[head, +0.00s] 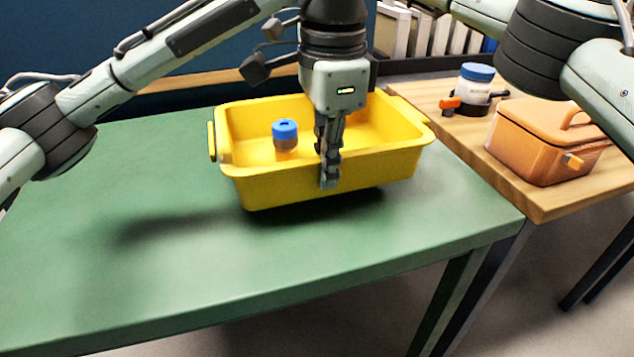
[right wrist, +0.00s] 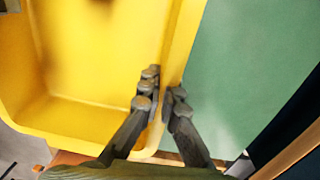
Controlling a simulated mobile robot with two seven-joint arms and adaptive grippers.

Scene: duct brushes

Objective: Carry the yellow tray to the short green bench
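The yellow tray (head: 280,188) is over the short green bench (head: 200,275), toward its right end. A dark shadow under its right side suggests it is slightly raised; contact with the bench is hard to tell. A blue-capped jar (head: 285,135) stands upright inside. My left gripper (head: 329,178) points down and is shut on the tray's near wall. My right gripper (right wrist: 164,92) has its fingers on both sides of another tray wall (right wrist: 178,45) and looks shut on it. In the head view my right gripper is hidden.
A wooden table (head: 540,205) adjoins the bench on the right. It holds an orange lidded box (head: 540,145), a second blue-capped jar (head: 474,85) and an orange-and-black item (head: 452,104). White binders (head: 430,33) stand behind. The bench's left and front are clear.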

